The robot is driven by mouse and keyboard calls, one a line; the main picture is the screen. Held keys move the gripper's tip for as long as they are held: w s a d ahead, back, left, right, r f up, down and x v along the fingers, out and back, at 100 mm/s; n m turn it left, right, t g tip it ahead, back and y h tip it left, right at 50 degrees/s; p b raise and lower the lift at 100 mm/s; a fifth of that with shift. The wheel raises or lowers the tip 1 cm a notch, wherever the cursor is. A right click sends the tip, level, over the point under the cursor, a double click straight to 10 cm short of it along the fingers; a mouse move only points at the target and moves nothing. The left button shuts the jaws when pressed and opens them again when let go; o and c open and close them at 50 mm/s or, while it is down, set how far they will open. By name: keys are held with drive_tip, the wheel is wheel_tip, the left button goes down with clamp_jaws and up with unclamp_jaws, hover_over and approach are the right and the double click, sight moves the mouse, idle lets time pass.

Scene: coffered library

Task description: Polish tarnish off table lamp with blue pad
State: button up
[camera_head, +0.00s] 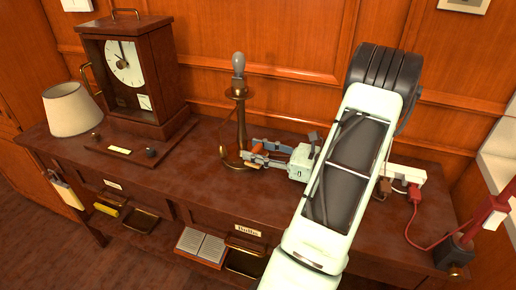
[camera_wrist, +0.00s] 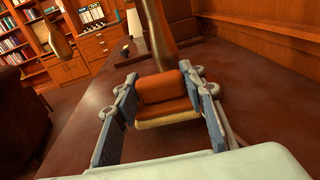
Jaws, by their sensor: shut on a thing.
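The table lamp stands upright on the dark wooden console, with a tarnished brass stem (camera_head: 241,122), a round base and a bare bulb (camera_head: 238,64) on top. Its stem shows in the wrist view (camera_wrist: 156,35), just beyond the held pad. My gripper (camera_head: 256,153) is beside the lower stem, shut on an orange-brown pad (camera_wrist: 162,88) with a tan edge. The pad sits between the blue-grey fingers (camera_wrist: 163,100). I cannot tell whether it touches the stem. No blue pad is visible.
A white lampshade (camera_head: 70,110) and a wooden clock (camera_head: 133,75) stand at left. A white power strip (camera_head: 405,174) with a red plug and cord lies at right, near a red post (camera_head: 483,219). Drawers below hold a yellow roll (camera_head: 106,209) and grey pads (camera_head: 200,245).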

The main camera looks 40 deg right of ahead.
drive_tip(key=shift+a, duration=0.1)
drive_tip(key=shift+s+a, duration=0.2)
drive_tip(key=shift+a, duration=0.2)
idle(0.4)
drive_tip(key=shift+w+d+f, duration=0.2)
drive_tip(key=shift+d, duration=0.35)
drive_tip(key=shift+d, duration=0.15)
drive_tip(key=shift+w+d, duration=0.25)
drive_tip(key=shift+d, duration=0.2)
drive_tip(key=shift+r, duration=0.15)
